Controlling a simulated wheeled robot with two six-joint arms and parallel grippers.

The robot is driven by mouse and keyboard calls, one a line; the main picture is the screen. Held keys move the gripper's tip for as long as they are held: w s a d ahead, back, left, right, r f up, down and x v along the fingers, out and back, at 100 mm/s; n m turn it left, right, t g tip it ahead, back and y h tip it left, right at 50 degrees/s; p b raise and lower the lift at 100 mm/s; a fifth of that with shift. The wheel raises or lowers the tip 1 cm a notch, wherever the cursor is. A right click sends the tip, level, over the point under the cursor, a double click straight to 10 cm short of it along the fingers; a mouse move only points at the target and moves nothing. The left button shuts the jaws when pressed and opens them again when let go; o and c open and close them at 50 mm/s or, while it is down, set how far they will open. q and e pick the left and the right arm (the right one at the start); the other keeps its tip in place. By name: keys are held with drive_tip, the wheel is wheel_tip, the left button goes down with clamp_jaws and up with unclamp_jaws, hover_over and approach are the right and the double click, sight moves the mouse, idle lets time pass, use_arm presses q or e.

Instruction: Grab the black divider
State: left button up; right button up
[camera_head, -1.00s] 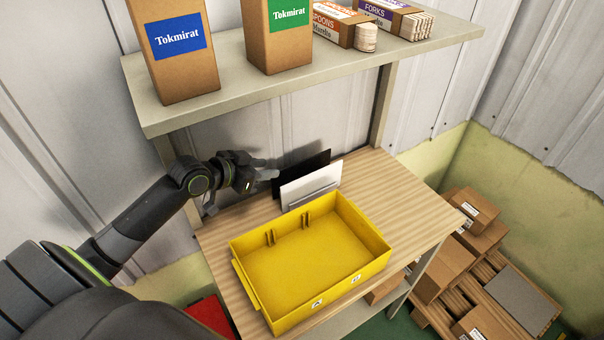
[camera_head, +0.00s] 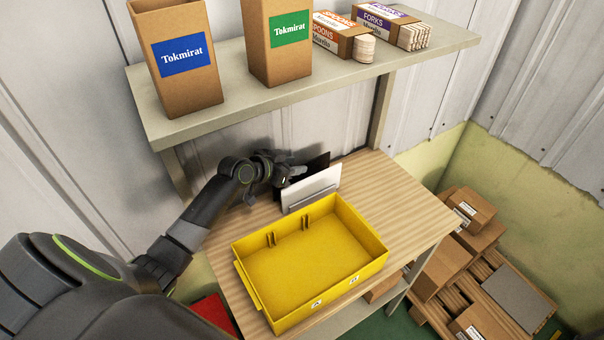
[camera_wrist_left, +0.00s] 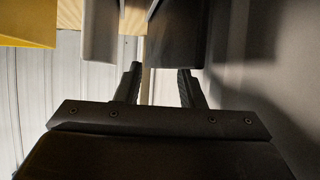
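The black divider (camera_head: 319,162) stands upright behind the white divider (camera_head: 312,188) at the back of the table. My left gripper (camera_head: 294,174) is at the left edge of the dividers, partly over the black one in the head view. In the left wrist view its two fingers (camera_wrist_left: 158,88) are apart with nothing clamped between them. There the black divider (camera_wrist_left: 176,35) lies just ahead, its near edge reaching toward the right finger. The white divider (camera_wrist_left: 101,32) is to its left. Contact cannot be told. My right gripper is out of view.
A yellow crate (camera_head: 345,281) stands in front of the dividers on the wooden table (camera_head: 400,215). A shelf (camera_head: 330,90) with brown boxes and cutlery packs hangs above. The metal wall (camera_head: 225,150) is close behind. The table's right side is clear.

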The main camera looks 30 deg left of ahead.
use_arm(q)
drive_tip(key=shift+w+d+f, duration=0.25)
drive_tip(key=shift+w+f, duration=0.15)
drive_tip(key=shift+w, duration=0.15)
clamp_jaws()
drive_tip(key=shift+r, duration=0.1)
